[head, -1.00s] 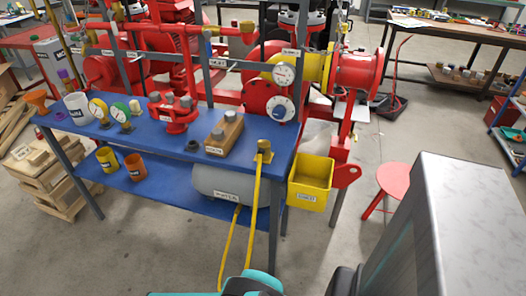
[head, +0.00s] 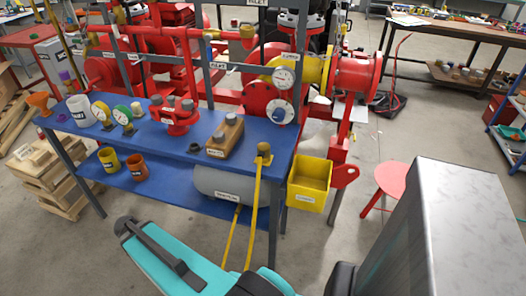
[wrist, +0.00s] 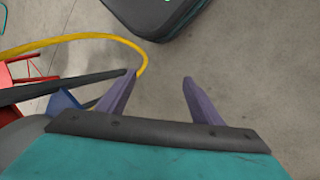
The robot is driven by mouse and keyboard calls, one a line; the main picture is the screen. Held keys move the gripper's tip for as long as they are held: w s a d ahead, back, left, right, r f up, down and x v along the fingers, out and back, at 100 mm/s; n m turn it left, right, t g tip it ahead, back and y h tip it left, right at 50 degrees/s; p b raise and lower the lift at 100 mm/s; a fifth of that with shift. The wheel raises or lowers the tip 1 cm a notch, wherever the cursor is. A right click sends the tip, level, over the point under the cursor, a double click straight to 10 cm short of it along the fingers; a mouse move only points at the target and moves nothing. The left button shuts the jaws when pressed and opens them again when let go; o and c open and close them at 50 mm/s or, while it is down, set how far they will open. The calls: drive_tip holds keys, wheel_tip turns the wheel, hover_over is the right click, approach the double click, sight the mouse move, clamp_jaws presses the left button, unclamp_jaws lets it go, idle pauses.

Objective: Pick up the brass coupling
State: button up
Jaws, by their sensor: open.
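A brass fitting (head: 264,149), which looks like the brass coupling, stands at the front right corner of the blue bench top (head: 228,166) in the head view. A yellow hose (head: 256,210) hangs down from it toward the floor. In the wrist view my gripper (wrist: 160,77) is open, with its two purple fingers apart and only bare floor between them. The brass fitting does not show in the wrist view. The yellow hose (wrist: 85,37) curves past the left finger there. In the head view my teal arm is low in front of the bench, and the fingers cannot be made out.
A brown block with grey caps (head: 225,136), a red flanged part (head: 176,118), gauges and cups stand on the bench. A grey cylinder (head: 222,185) lies on the lower shelf. A yellow bin (head: 310,182) hangs right of the bench. A red stool (head: 392,180) stands farther right.

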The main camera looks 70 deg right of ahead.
drive_tip(key=d+r+m+p, duration=0.2)
drive_tip(key=d+r+m, duration=0.4)
drive_tip(key=d+r, duration=0.65)
drive_tip(key=m+h+p, duration=0.2)
drive_tip(key=m+p, duration=0.3)
drive_tip(key=m, duration=0.6)
approach(264, 146)
wheel_tip(264, 146, up, 3)
drive_tip(key=shift+w+a+r+t, duration=0.15)
drive_tip(key=shift+a+r+t, duration=0.15)
drive_tip(key=shift+t, duration=0.1)
drive_tip(key=shift+f, duration=0.2)
drive_tip(key=shift+p+x, duration=0.75)
drive_tip(key=shift+x, duration=3.5)
drive_tip(key=shift+p+x, duration=1.15)
drive_tip(key=shift+x, duration=1.4)
